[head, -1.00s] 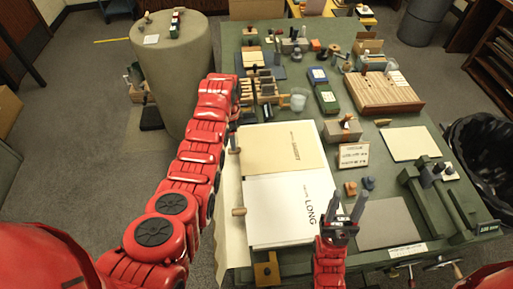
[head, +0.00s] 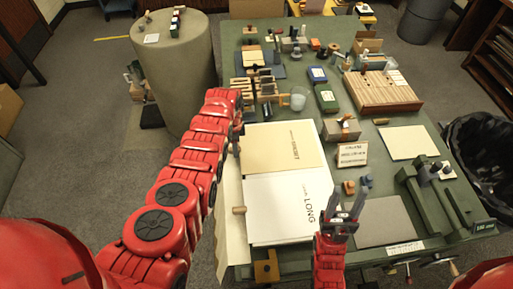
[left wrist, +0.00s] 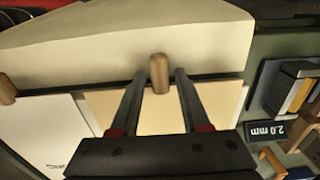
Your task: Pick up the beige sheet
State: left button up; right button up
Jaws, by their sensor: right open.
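A pale beige sheet (head: 233,238) lies along the table's left edge and hangs over it. It carries wooden pegs; the near peg (head: 239,210) is clear in the head view, and the far one is behind my left gripper. In the left wrist view, the sheet (left wrist: 130,35) fills the top, with one peg (left wrist: 158,72) between my left fingertips, which are spread apart and do not visibly press on it. My left gripper (head: 236,140) is at the sheet's far end. My right gripper (head: 344,205) is open and empty, right of the white panel.
A tan panel (head: 270,148) and a white panel (head: 275,205) with lettering lie right of the sheet. A wooden rack (head: 258,88) stands beyond my left gripper. A small sign (head: 352,154), a block and a green press (head: 425,205) crowd the right side.

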pick_arm(q)
grip_shut()
